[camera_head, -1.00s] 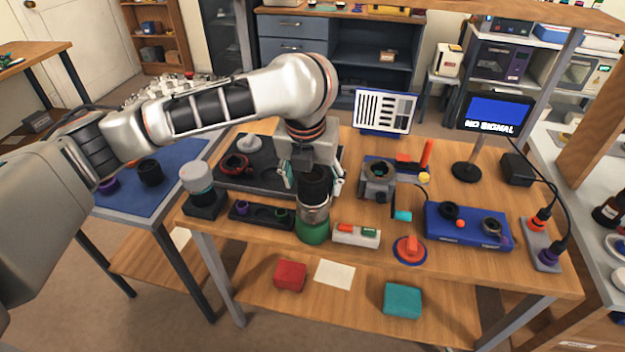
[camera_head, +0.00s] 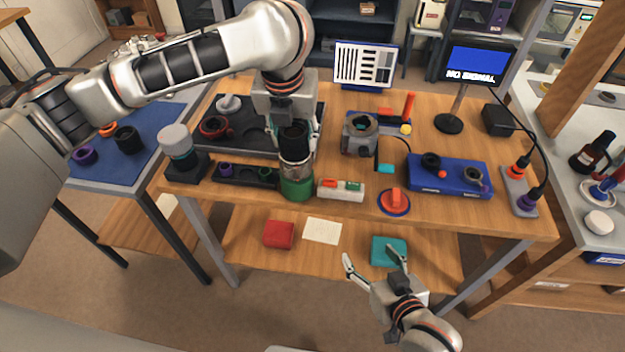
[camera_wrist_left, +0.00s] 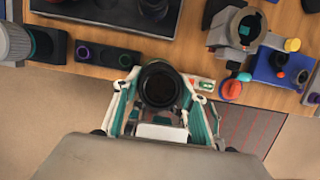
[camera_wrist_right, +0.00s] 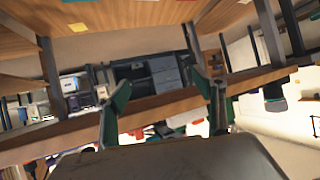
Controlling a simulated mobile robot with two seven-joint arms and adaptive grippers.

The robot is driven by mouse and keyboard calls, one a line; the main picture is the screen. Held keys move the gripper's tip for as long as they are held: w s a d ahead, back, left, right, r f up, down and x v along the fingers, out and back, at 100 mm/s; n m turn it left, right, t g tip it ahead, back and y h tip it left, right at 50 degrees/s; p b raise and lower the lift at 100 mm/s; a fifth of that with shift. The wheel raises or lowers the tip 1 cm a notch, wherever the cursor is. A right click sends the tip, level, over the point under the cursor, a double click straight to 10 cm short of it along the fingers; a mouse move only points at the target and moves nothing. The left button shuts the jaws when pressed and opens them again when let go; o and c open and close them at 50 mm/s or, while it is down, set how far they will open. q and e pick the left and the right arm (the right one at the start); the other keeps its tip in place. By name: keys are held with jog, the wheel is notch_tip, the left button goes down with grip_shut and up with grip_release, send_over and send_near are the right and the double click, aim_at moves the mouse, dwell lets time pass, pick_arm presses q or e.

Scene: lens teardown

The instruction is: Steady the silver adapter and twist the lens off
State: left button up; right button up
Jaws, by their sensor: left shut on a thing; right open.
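The black lens (camera_head: 294,138) stands upright on the silver adapter (camera_head: 296,168), which sits on a green base (camera_head: 297,189) near the table's front edge. My left gripper (camera_head: 295,155) comes down from above, with a finger on each side of the stack, shut on the silver adapter. In the left wrist view I look down on the lens (camera_wrist_left: 160,85) between the fingers; it hides the adapter and the exact contact. My right gripper (camera_head: 370,256) is open and empty in front of the table, below the tabletop. Its spread fingers (camera_wrist_right: 165,90) show in the right wrist view.
A white block with orange and green parts (camera_head: 341,194) is close right of the green base. A dark two-well holder (camera_head: 245,175) is close left. An orange knob on a blue disc (camera_head: 394,203) lies further right. The front edge separates my right gripper from the tabletop.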

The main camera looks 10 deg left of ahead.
jog(key=w+a+r+n+y, duration=0.1)
jog(key=w+a+r, duration=0.1)
jog(key=a+r, duration=0.65)
jog(key=w+a+r+n+y, duration=0.15)
jog(key=a+r, duration=0.35)
jog(key=r, duration=0.7)
jog(key=shift+h, duration=0.25)
jog(key=x, duration=1.2)
jog(key=shift+w+a, duration=0.1)
jog(key=shift+a, duration=0.05)
jog(key=c, duration=1.6)
pick_arm(q)
jog(key=shift+n+y, duration=0.4)
jog(key=shift+n, duration=0.9)
